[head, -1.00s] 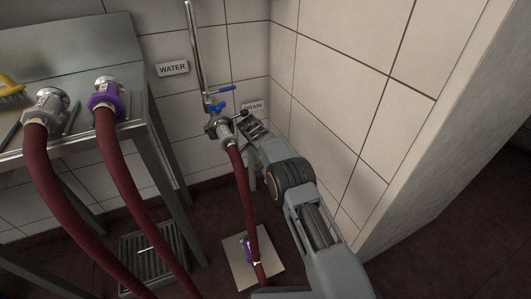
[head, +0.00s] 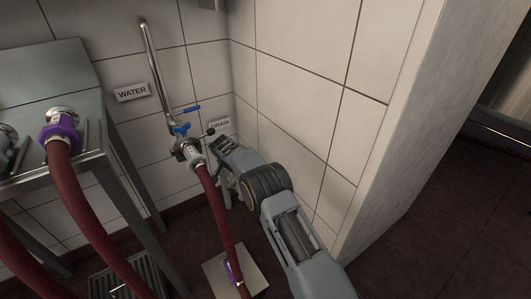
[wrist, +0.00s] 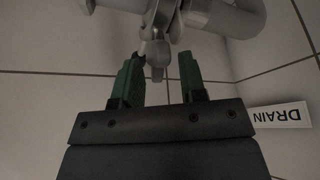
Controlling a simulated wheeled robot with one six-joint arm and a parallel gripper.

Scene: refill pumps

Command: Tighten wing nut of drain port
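The drain port (head: 188,150) is a metal fitting with blue handles above it and a dark red hose (head: 214,205) joined below, near the wall corner. In the wrist view its grey pipework (wrist: 225,15) crosses the top. A small grey wing nut (wrist: 157,72) hangs below it. My gripper (wrist: 160,70) is open, with one green fingertip on each side of the wing nut and a visible gap at both. In the head view my gripper (head: 222,146) is just right of the port; the wing nut cannot be made out there.
A DRAIN label (head: 220,125) is on the tiled wall behind, and a WATER label (head: 132,92) is further left. A steel table (head: 85,163) with a purple-collared hose (head: 62,140) stands at left. A wall edge (head: 395,120) rises at right.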

